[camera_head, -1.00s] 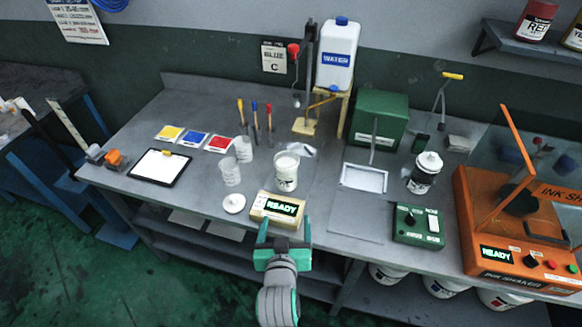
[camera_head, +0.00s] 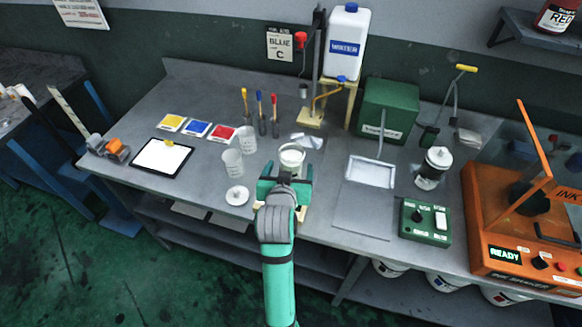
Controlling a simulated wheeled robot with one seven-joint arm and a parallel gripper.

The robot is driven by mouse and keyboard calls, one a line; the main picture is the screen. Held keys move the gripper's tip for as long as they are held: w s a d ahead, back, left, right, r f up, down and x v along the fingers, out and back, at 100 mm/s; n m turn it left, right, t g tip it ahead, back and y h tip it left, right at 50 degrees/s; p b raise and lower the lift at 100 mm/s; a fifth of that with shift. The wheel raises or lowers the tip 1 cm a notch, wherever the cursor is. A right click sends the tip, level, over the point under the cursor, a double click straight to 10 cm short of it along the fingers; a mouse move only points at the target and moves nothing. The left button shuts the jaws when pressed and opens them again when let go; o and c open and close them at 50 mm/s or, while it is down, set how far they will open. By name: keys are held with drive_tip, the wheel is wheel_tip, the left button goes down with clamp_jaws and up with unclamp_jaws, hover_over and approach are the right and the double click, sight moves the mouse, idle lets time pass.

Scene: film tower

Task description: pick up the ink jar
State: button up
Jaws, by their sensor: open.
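The ink jar appears to be the open, pale jar (camera_head: 292,155) with white contents, standing upright at the middle of the bench. My gripper (camera_head: 286,168) is open, its two teal fingers spread left and right at the near side of this jar. The jar's rim shows just beyond and between the fingertips; its lower part is hidden by my gripper. I cannot tell whether the fingers touch it. A round white lid (camera_head: 237,196) lies on the bench to the left of my gripper.
Two clear cups (camera_head: 232,162) stand close on the left. A small scale is mostly hidden under my gripper. To the right are a framed screen (camera_head: 371,172), a lidded jar (camera_head: 432,170), a green control box (camera_head: 425,221) and an orange shaker (camera_head: 520,225). A water jug (camera_head: 347,45) stands behind.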

sight(293, 157)
drive_tip(key=shift+x, duration=2.65)
drive_tip(key=shift+f, duration=0.15)
drive_tip(key=shift+c, duration=0.4)
drive_tip(key=c, duration=1.4)
drive_tip(key=shift+w, duration=0.1)
